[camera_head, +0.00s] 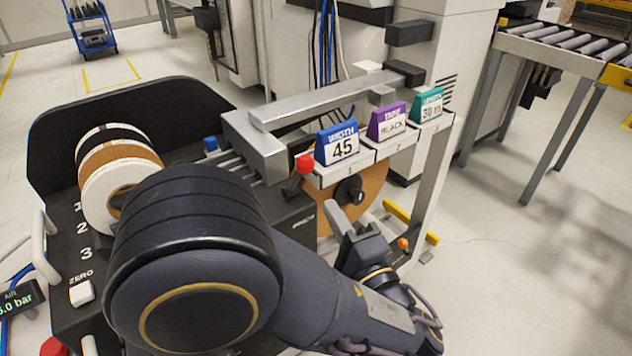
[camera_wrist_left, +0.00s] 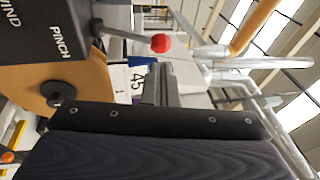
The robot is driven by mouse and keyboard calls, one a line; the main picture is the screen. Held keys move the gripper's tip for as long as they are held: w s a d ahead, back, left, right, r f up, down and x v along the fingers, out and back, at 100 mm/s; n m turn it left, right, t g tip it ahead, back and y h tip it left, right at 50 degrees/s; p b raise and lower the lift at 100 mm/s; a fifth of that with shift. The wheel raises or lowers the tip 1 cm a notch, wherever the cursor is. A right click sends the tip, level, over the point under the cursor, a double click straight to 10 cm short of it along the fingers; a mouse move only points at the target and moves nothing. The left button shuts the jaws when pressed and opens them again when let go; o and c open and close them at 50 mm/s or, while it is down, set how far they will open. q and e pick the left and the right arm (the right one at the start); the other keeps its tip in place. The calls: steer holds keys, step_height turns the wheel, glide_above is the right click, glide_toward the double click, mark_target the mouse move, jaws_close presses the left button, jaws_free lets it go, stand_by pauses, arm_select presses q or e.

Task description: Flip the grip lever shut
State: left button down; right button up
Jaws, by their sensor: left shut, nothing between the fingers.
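A lever with a red ball knob (camera_head: 304,164) stands up from the black machine box, leaning slightly; I take it as the grip lever. In the left wrist view its grey shaft and red knob (camera_wrist_left: 160,43) stick out beside the printed word PINCH. My left gripper (camera_head: 338,212) is shut and empty, below and to the right of the knob in the head view, apart from it. In the left wrist view the closed fingers (camera_wrist_left: 160,82) point towards the area just below the knob. The lever's pivot is partly hidden. My right gripper is not in view.
Blue, purple and green label blocks (camera_head: 338,146) stand on a white shelf behind the lever. A brown roll (camera_head: 366,190) hangs below the shelf, close to my left gripper. A grey metal bar (camera_head: 310,103) runs above. Banding rolls (camera_head: 112,195) sit at left, partly behind my arm.

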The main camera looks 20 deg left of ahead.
mark_target(307, 168)
arm_select(q)
steer(key=x, duration=0.7)
steer(key=shift+w+a+r, duration=0.1)
steer(key=shift+w+a, duration=0.05)
steer(key=shift+r, duration=0.1)
steer(key=shift+w+a+r+p, duration=0.15)
steer(key=shift+a+r+p, duration=0.2)
steer(key=shift+p, duration=0.3)
steer(key=w+a+r+n+g+h+p, duration=0.1)
steer(key=w+a+r+g+h+p, duration=0.2)
steer(key=w+a+g+h+p, duration=0.4)
steer(key=w+a+p, duration=0.1)
steer(key=a+p, duration=0.2)
steer(key=shift+w+a+r+n+g+h, duration=0.2)
steer(key=shift+a+n+g+h, duration=0.1)
steer(key=shift+a, duration=0.15)
steer(key=shift+r+p, duration=0.1)
steer(key=shift+p, duration=0.2)
